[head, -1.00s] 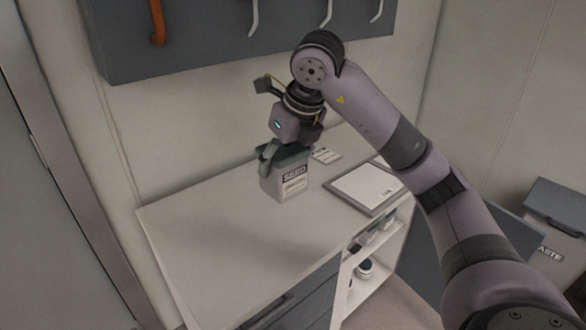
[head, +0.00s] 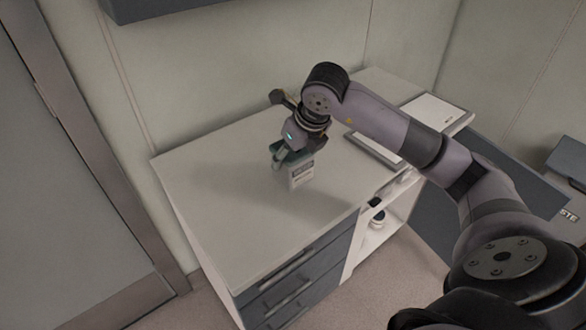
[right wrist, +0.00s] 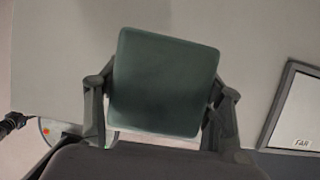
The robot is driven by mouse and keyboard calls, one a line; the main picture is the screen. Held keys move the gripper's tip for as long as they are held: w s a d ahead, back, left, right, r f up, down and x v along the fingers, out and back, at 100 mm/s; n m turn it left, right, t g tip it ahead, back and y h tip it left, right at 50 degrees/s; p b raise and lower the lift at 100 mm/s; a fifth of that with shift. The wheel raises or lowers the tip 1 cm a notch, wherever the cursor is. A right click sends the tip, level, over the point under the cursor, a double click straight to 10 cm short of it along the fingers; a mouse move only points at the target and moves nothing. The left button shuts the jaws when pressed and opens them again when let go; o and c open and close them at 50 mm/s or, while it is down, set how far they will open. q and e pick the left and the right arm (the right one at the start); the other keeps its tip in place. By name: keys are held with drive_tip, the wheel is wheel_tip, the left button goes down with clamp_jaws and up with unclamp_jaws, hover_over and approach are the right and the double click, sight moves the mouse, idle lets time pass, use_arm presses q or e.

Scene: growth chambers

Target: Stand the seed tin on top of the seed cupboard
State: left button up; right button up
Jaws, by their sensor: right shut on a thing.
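The seed tin (head: 302,175) is a pale box with a dark green lid and a printed label. It is upright, over the bare white top of the seed cupboard (head: 225,215), left of the middle. I cannot tell whether its base touches the top. My right gripper (head: 292,155) is above the tin and shut on it. In the right wrist view the green lid (right wrist: 165,82) lies between the two fingers and hides the tin's body. The cupboard's front has dark drawers (head: 290,290) with an open shelf beside them. My left gripper is not in view.
A dark-framed tablet or clipboard (head: 372,148) lies right of the tin, with a white panel (head: 432,110) farther right. Small items (head: 377,218) stand on the open shelf. A wall unit (head: 150,8) hangs behind. The top left of the tin is clear.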

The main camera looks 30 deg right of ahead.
drive_tip(key=shift+f, duration=2.4)
drive_tip(key=shift+f, duration=0.1)
drive_tip(key=o, duration=1.3)
drive_tip(key=v, duration=1.2)
drive_tip(key=shift+w, duration=0.1)
